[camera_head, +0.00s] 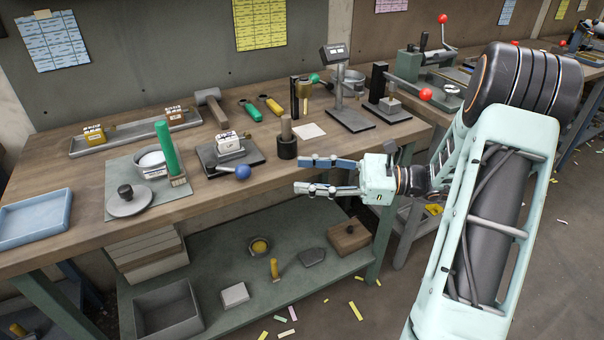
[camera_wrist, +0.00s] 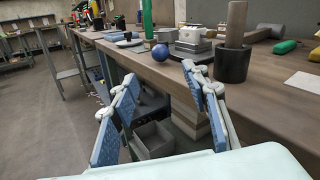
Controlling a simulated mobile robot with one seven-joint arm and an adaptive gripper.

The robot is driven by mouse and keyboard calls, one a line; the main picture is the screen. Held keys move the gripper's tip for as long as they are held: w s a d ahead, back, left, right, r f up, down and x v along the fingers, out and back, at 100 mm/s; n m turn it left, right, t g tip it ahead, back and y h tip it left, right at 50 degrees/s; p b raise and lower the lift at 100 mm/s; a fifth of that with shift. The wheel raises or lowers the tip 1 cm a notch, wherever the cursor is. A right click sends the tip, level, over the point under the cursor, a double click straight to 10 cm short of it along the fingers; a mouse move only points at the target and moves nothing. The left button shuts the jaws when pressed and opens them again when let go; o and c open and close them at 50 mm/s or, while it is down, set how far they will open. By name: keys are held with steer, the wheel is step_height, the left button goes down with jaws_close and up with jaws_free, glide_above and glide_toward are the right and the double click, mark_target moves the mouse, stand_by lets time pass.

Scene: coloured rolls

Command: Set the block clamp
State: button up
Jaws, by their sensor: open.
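The block clamp is a dark base plate (camera_head: 254,158) on the workbench, carrying a pale labelled block (camera_head: 229,143). A lever with a blue ball knob (camera_head: 243,172) points toward the bench's front edge. In the wrist view, the blue ball (camera_wrist: 160,52) and the grey block (camera_wrist: 192,42) show beyond the fingers. My gripper (camera_head: 307,175) is open and empty, just off the front edge of the bench, to the right of the clamp. In the wrist view, the gripper (camera_wrist: 158,76) has nothing between its blue-padded fingers. The clamp's inner jaw parts are too small to make out.
A dark cylinder with a wooden post (camera_head: 287,141) stands right of the clamp, near my gripper. A mallet (camera_head: 212,104) lies behind. The lower shelf (camera_head: 215,272) holds bins and blocks.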

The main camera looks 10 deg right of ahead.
steer(key=shift+s+a+m, duration=0.1)
steer(key=shift+m, duration=0.3)
steer(key=c, duration=0.5)
steer(key=shift+s+a+r+m+t+p, duration=0.1)
steer(key=shift+s+r+m+t+p, duration=0.15)
steer(key=shift+m+p, duration=0.35)
steer(key=shift+c, duration=1.1)
steer(key=s+m+p, duration=0.1)
steer(key=m, duration=0.2)
steer(key=s+a+m+t+p, duration=0.1)
steer(key=m, duration=0.3)
steer(key=s+a+m+t+p, duration=0.1)
steer(key=m, duration=0.3)
steer(key=shift+s+r+h, duration=0.3)
steer(key=shift+r+h, duration=0.05)
steer(key=shift+h, duration=0.05)
jaws_close()
steer(key=m+t+h, duration=0.1)
steer(key=m, duration=1.1)
glide_toward(230, 169)
steer(key=s+a, duration=0.4)
steer(key=a, duration=0.2)
steer(key=w, duration=0.1)
steer(key=w+d, duration=0.1)
steer(key=w, duration=0.1)
steer(key=shift+w+d, duration=0.15)
steer(key=shift+w, duration=0.25)
